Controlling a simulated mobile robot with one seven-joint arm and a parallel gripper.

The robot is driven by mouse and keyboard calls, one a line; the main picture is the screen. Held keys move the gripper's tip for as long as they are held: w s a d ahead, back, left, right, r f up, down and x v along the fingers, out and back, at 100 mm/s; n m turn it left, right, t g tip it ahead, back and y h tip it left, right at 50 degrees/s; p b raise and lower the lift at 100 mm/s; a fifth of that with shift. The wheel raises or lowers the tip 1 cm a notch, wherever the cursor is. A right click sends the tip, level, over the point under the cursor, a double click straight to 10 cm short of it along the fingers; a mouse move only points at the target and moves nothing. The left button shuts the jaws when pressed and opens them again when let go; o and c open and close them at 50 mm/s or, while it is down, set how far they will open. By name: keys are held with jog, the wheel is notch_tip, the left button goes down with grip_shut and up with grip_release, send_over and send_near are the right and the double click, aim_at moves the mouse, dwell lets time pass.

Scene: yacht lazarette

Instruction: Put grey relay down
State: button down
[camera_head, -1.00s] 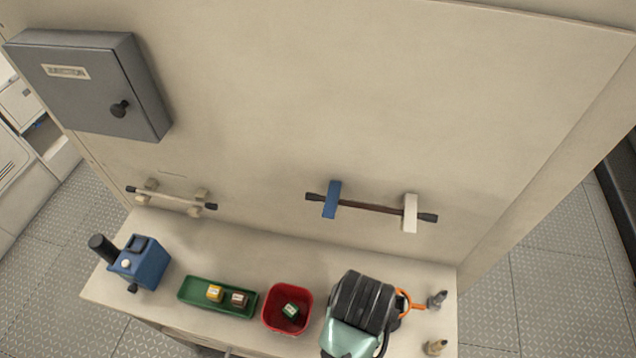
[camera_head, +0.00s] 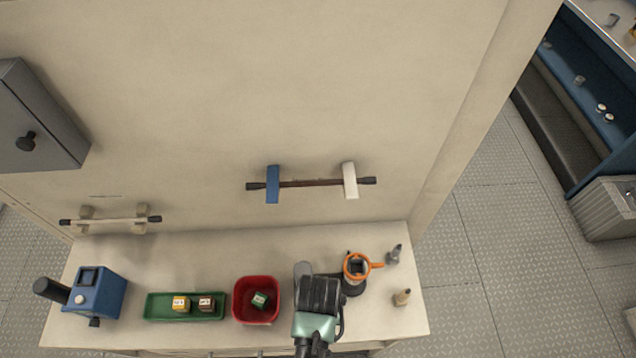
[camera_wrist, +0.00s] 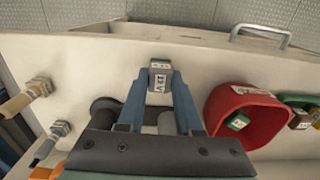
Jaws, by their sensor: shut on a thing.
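The grey relay (camera_wrist: 159,74), a small block with a pale lettered label, sits between the blue fingertips of my gripper (camera_wrist: 158,86) in the wrist view. My gripper is shut on it, over the pale bench top (camera_head: 385,322), between the red bin and the bench's small pegs. Whether the relay touches the bench I cannot tell. In the head view my gripper's dark housing (camera_head: 319,296) hides the fingers and the relay.
The red bin (camera_head: 237,303) holds a green relay (camera_head: 260,299). Left of it, a green tray (camera_head: 153,306) holds a yellow relay (camera_head: 181,303) and a brown relay (camera_head: 206,304). An orange ring with a handle (camera_head: 375,265) and two pegs stand right. A blue device (camera_head: 100,292) stands far left.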

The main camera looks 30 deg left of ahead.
jog(key=shift+f, duration=0.1)
jog(key=c, duration=0.6)
grip_release()
notch_tip(320, 180, up, 12)
jog(key=shift+r+b, duration=0.2)
jog(key=shift+b, duration=0.15)
